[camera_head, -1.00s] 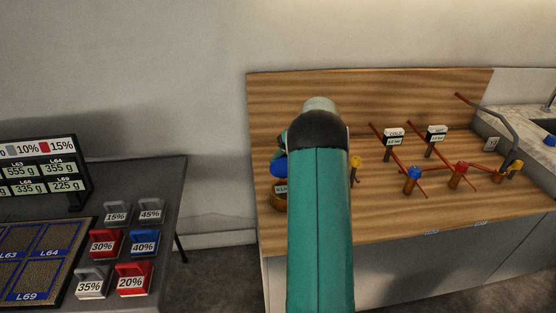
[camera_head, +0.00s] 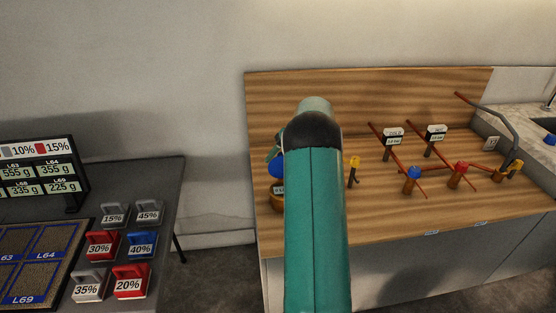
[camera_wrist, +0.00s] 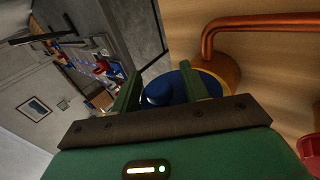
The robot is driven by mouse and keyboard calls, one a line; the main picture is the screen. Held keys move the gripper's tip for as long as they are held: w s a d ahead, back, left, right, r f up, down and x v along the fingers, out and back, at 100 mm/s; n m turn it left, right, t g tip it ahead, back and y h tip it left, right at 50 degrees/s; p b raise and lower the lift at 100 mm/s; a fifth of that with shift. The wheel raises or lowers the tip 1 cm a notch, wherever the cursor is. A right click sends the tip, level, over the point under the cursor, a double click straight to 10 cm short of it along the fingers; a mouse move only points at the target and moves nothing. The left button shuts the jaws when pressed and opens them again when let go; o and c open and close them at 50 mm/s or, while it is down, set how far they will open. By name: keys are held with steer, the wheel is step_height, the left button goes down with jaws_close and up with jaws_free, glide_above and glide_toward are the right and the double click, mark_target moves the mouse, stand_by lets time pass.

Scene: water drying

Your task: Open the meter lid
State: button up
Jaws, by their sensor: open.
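The meter is a round brass-coloured body (camera_head: 277,198) with a blue lid (camera_head: 277,170), at the left end of the wooden counter in the head view. My arm hides its right side and most of my gripper. In the wrist view the blue lid (camera_wrist: 158,93) shows in the gap between the two green fingers of my gripper (camera_wrist: 161,75), and more blue shows past the right finger. The fingers are apart. I cannot tell whether they touch the lid. The brass rim (camera_wrist: 228,82) shows to the right of the lid.
A copper pipe (camera_wrist: 262,22) runs from the meter in the wrist view. On the counter (camera_head: 390,215), a yellow-handled valve (camera_head: 354,165), blue valve (camera_head: 414,173) and red valve (camera_head: 461,167) stand to the right. A dark table (camera_head: 170,190) with labelled weights stands left, across a gap.

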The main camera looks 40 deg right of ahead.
steer(key=v, duration=1.3)
steer(key=shift+d+r, duration=0.2)
steer(key=shift+r, duration=0.15)
